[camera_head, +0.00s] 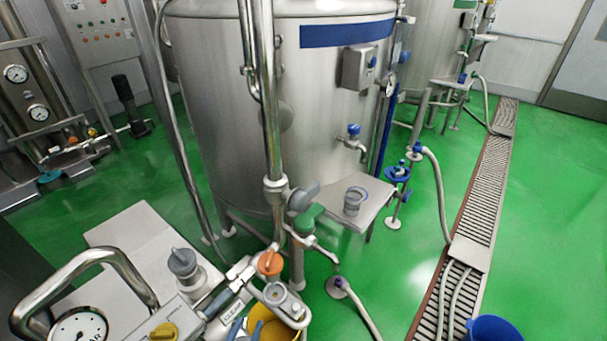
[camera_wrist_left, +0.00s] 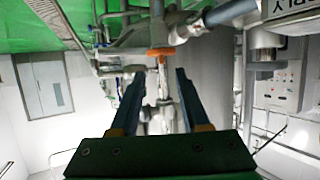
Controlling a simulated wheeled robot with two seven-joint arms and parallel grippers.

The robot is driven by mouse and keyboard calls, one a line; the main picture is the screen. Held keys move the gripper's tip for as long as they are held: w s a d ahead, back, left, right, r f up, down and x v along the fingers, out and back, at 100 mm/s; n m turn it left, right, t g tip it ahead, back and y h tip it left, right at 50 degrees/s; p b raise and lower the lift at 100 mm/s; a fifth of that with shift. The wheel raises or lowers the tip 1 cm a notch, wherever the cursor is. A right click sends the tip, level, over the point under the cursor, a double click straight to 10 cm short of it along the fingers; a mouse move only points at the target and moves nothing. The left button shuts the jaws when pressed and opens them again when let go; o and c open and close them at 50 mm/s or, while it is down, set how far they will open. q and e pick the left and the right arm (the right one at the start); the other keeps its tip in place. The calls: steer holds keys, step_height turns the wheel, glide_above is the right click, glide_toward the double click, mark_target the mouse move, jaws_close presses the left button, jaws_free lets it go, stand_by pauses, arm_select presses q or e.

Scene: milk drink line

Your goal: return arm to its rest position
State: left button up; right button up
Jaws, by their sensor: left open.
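My left gripper (camera_wrist_left: 157,76) is open in the left wrist view, its two dark blue fingers apart with nothing held between them. An orange valve knob (camera_wrist_left: 160,52) shows just beyond the fingertips, apart from them as far as I can tell. Most of the left arm is outside the head view. My right gripper is in neither view.
A pipe manifold with a grey knob (camera_head: 183,262), a green knob (camera_head: 308,218) and a pressure gauge (camera_head: 78,327) crowds the front. A large steel tank (camera_head: 225,110) stands behind. A blue bucket (camera_head: 493,329) is at lower right. Green floor (camera_head: 545,190) is clear at right.

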arm_select(q)
steer(key=s+f+g+b, duration=0.2)
steer(key=s+f+g, duration=0.3)
steer(key=f, duration=0.6)
steer(key=s+a+f+g+y+b, duration=0.1)
steer(key=s+a+f+g, duration=0.2)
steer(key=s+f, duration=0.4)
steer(key=s+a+f+g+b, duration=0.1)
steer(key=s+a+f+g, duration=0.2)
steer(key=s+f, duration=0.4)
steer(key=s+g, duration=0.1)
steer(key=s, duration=0.7)
steer(key=shift+s+f+m+y, duration=0.3)
steer(key=shift+s+m+y, duration=0.05)
steer(key=shift+m+y, duration=0.05)
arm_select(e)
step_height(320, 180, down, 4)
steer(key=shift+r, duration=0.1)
